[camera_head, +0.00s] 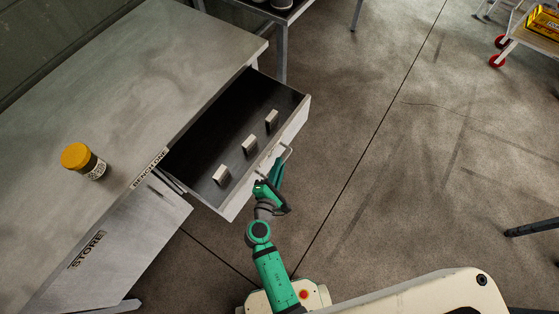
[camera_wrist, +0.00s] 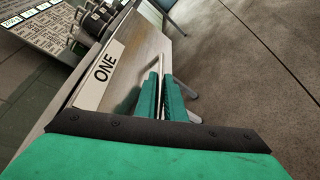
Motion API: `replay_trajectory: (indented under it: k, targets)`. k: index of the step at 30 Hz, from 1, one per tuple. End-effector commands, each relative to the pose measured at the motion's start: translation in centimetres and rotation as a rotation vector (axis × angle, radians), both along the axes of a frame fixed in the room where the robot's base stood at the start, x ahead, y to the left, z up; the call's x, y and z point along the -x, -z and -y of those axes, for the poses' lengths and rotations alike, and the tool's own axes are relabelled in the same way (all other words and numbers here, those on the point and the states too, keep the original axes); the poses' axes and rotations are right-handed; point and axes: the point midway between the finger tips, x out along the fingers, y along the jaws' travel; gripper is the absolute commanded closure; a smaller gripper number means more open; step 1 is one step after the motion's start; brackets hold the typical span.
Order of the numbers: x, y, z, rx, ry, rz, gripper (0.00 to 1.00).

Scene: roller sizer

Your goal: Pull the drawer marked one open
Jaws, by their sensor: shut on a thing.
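The drawer (camera_head: 228,212) stands pulled out from the bench, with several pale blocks inside on its dark floor. In the wrist view a white label reading ONE (camera_wrist: 103,72) is on its front. My gripper (camera_head: 275,178) is at the drawer's front. Its two green fingers (camera_wrist: 162,92) are shut on the drawer handle (camera_head: 287,152), a pale bar that shows between them in the wrist view. Part of the handle is hidden by the fingers.
The bench top (camera_head: 150,60) carries a jar with a yellow lid (camera_head: 82,160). A panel marked STORE (camera_head: 110,245) stands below the bench's front edge. A cart with red wheels (camera_head: 535,35) is at the top right. The floor right of the drawer is clear.

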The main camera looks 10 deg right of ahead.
Motion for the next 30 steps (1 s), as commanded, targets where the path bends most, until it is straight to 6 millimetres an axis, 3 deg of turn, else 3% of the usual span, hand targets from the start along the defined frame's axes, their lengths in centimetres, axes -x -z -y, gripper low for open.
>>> replay_trajectory:
  k: [14,15,25,30]
  targets:
    - [0.4,0.3,-0.7,-0.005,-0.020,-0.005,1.00]
    - [0.4,0.3,-0.7,-0.006,-0.021,-0.005,0.83]
    - [0.4,0.1,-0.5,-0.002,-0.015,-0.002,0.83]
    - [1.8,-0.2,-1.1,-0.002,-0.015,-0.003,0.83]
